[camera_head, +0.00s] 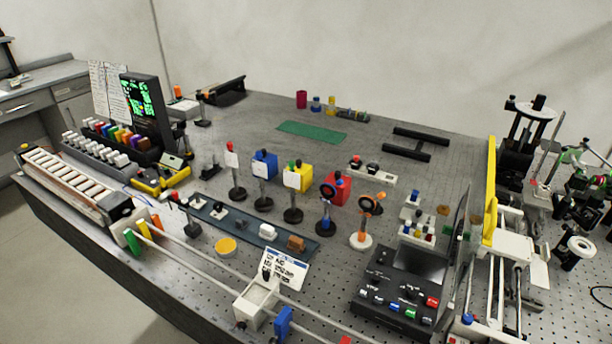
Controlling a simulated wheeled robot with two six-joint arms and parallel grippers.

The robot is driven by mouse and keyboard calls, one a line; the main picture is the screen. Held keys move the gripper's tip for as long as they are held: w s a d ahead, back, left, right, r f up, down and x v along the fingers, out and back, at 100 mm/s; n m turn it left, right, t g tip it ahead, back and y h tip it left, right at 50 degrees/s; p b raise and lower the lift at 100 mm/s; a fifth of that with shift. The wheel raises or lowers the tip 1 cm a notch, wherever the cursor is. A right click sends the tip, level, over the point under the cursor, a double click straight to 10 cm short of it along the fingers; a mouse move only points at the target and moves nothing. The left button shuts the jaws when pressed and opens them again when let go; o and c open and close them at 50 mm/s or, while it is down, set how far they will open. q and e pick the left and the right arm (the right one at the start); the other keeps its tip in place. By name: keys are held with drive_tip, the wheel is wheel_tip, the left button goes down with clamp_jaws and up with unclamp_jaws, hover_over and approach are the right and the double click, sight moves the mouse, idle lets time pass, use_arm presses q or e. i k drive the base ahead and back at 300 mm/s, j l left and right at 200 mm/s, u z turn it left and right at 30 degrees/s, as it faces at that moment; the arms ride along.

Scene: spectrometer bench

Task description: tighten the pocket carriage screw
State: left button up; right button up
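A white box-shaped carriage (256,302) sits on two pale parallel rails (195,263) near the front edge of the bench. It looks like the pocket carriage, with an open top. A small dark knob (266,273) shows at its top back side; I cannot tell whether it is the screw. A blue block (283,322) stands just right of the carriage by the rails. How tight any screw sits cannot be seen. Neither of my grippers is in view.
A printed card (285,270) stands close behind the carriage. A black control box (398,300) with coloured buttons is to its right. A dark rail (240,222) with small blocks and several post-mounted optics lie behind. Free perforated bench top shows around the green mat (311,133).

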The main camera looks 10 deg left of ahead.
sight(242, 326)
drive_tip(key=u, duration=0.85)
